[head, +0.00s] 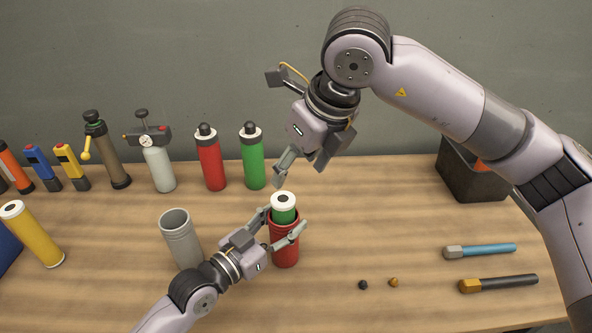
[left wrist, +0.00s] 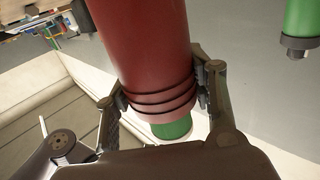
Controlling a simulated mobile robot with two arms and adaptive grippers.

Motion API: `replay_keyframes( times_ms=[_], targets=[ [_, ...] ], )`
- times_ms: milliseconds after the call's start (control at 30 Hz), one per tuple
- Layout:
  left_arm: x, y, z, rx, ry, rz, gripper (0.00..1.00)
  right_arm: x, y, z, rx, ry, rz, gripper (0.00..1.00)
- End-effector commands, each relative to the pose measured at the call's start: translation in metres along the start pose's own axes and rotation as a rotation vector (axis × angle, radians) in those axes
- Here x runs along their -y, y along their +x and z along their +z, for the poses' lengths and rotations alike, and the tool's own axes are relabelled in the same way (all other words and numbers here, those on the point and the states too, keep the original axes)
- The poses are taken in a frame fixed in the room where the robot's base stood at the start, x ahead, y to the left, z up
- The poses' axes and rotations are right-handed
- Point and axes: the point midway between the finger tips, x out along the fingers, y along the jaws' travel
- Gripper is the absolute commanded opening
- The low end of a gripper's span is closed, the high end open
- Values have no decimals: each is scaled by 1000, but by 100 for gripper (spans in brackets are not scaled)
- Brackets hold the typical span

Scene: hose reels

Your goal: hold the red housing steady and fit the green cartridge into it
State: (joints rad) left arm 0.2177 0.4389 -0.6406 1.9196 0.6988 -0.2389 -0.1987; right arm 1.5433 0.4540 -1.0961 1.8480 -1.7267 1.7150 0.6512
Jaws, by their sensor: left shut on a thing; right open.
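The red housing (head: 285,252) stands upright on the table, and my left gripper (head: 283,224) is shut around its upper part. In the left wrist view the housing (left wrist: 148,45) shows ridges near its rim, with the left gripper's fingers (left wrist: 165,88) on either side. The green cartridge (head: 284,213) sits upright in the housing's mouth. Its white top with a dark centre and a short green band stand above the rim; its lower part is hidden. Green also shows past the rim in the left wrist view (left wrist: 172,129). My right gripper (head: 300,173) is open and empty, above the cartridge.
A grey open cylinder (head: 179,238) stands just left of the housing. A red bottle (head: 210,163) and a green bottle (head: 253,162) stand behind. A yellow cylinder (head: 36,236) is at left.

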Motion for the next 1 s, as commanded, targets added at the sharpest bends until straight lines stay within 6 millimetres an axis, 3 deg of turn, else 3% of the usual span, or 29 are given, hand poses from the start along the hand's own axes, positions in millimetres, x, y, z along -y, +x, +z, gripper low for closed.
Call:
replay_keyframes(
  times_ms=[267, 300, 600, 1000],
  targets=[
    [0, 0, 0, 0, 0, 0, 16, 0, 0, 0, 0, 1, 0, 59],
    [0, 0, 0, 0, 0, 0, 53, 0, 0, 0, 0, 1, 0, 59],
    [0, 0, 0, 0, 0, 0, 73, 0, 0, 0, 0, 1, 0, 59],
    [0, -5, 1, 1, 1, -1, 74, 0, 0, 0, 0, 1, 0, 59]
  ],
)
